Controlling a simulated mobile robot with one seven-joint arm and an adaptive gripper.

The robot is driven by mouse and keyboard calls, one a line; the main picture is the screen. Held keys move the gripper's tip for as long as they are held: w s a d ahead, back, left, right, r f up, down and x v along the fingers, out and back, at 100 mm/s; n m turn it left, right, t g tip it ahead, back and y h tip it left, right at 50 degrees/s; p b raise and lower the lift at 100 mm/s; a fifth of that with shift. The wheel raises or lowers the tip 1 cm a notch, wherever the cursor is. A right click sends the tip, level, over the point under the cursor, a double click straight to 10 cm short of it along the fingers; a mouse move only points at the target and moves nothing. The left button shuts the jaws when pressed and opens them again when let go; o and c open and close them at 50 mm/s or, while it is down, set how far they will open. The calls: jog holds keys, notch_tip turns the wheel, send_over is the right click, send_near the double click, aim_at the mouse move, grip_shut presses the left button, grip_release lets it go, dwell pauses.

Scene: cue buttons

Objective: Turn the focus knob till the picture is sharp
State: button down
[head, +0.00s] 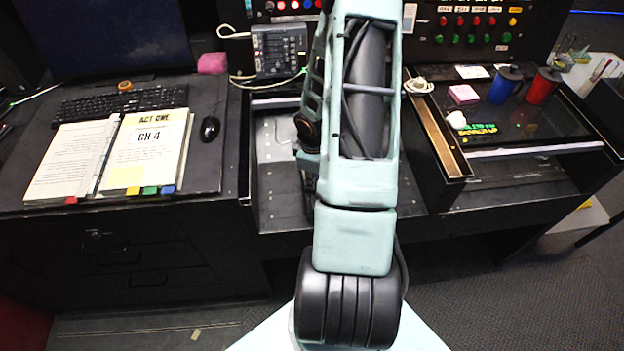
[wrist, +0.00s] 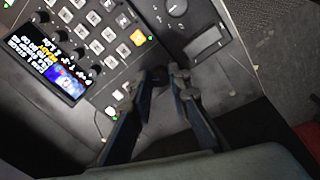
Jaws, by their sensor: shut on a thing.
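In the wrist view my gripper (wrist: 160,76) reaches onto a dark grey console (wrist: 208,72). Its two fingers are closed around a small dark thing, likely a knob, mostly hidden between the fingertips. A round dial (wrist: 176,8) with a light mark sits above the gripper, apart from it. A small lit screen (wrist: 48,68) at the left shows yellow and white text and a blue, white and red picture. I cannot tell from here how sharp that picture is. In the head view my own arm hides the gripper and the thing it holds.
In the head view an open binder (head: 145,150), keyboard (head: 120,103) and mouse (head: 210,128) lie left; a blue mug (head: 503,86) and red mug (head: 542,87) stand right.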

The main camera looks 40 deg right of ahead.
jog(key=shift+m, duration=0.5)
jog(key=c, duration=1.8)
grip_release()
jog(key=r, duration=0.4)
jog(key=s+r, duration=0.1)
jog(key=r, duration=0.3)
jog(key=a+r, duration=0.1)
jog(key=r, duration=0.3)
jog(key=shift+s, duration=0.2)
